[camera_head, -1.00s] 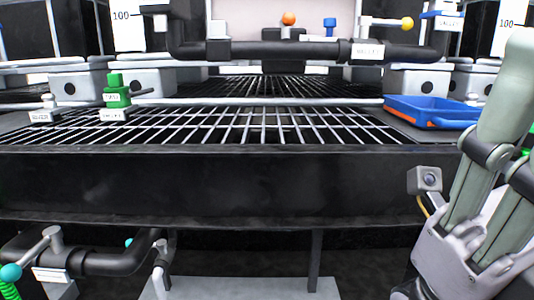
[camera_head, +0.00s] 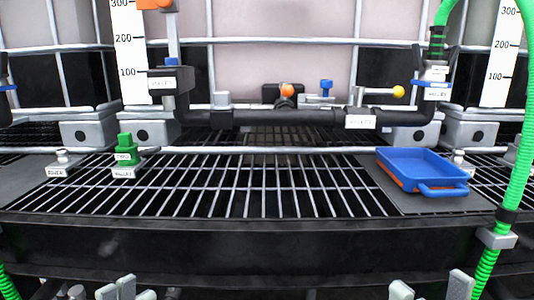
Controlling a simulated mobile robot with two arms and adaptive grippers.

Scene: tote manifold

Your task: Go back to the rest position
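The pale grey fingertips of my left gripper (camera_head: 126,291) show at the bottom edge, left of centre. The two fingertips of my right gripper (camera_head: 431,289) show at the bottom edge, right of centre. They stand apart with nothing visible between them. Both grippers are low, in front of the black front beam of the rack (camera_head: 260,245). The rest of both hands and arms is out of view.
A blue tray (camera_head: 415,162) sits on the grating's right side. Labelled green (camera_head: 124,150) and grey fittings stand at the left. A black pipe (camera_head: 270,117) with an orange knob (camera_head: 287,90) crosses the back. A green hose (camera_head: 517,170) hangs at the right. The grating's middle is clear.

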